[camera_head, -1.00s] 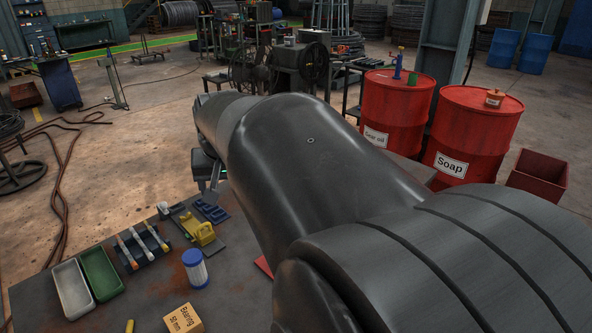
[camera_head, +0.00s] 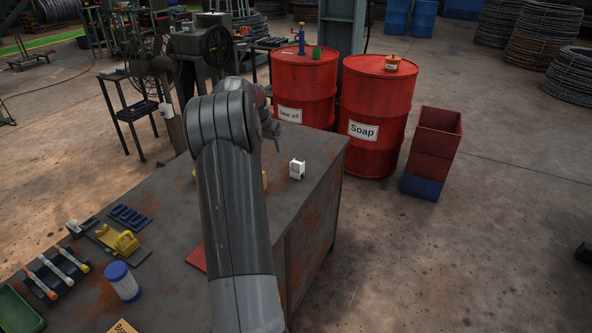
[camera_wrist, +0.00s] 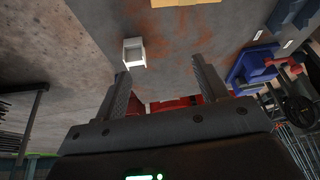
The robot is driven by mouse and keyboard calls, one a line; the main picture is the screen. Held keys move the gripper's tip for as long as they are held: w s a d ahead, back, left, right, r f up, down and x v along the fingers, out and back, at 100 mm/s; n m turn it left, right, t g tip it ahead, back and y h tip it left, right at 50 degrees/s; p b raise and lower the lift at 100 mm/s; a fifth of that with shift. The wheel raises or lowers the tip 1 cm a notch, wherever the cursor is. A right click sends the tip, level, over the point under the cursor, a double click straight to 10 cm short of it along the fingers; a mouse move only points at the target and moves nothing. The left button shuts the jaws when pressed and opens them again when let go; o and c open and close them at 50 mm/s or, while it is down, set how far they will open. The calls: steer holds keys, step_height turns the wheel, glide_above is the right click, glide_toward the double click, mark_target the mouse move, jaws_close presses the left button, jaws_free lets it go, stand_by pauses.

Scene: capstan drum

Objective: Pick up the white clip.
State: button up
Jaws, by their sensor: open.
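A small white block-like piece, which looks like the white clip (camera_head: 297,168), stands on the grey, rust-stained workbench (camera_head: 310,190) near its far right corner.
Two red drums (camera_head: 376,115) stand behind the bench. A blue-lidded jar (camera_head: 122,282), a yellow tool (camera_head: 119,240) and several brushes (camera_head: 58,272) occupy its left part. A red flat piece (camera_head: 197,257) lies beside my arm. The bench around the white piece is mostly clear.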

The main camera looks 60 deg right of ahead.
steer(key=m, duration=0.2)
glide_toward(297, 162)
steer(key=w+f, duration=0.1)
steer(key=f, duration=0.1)
steer(key=shift+g, duration=0.5)
steer(key=x, duration=0.5)
steer(key=shift+w+d+f, duration=0.1)
steer(key=shift+d+f, duration=0.15)
steer(key=shift+f, duration=0.05)
steer(key=x, duration=0.5)
steer(key=shift+s+d, duration=0.1)
steer(key=shift+s, duration=0.1)
steer(key=shift+c, duration=0.3)
steer(key=c, duration=1)
steer(key=shift+r, duration=0.15)
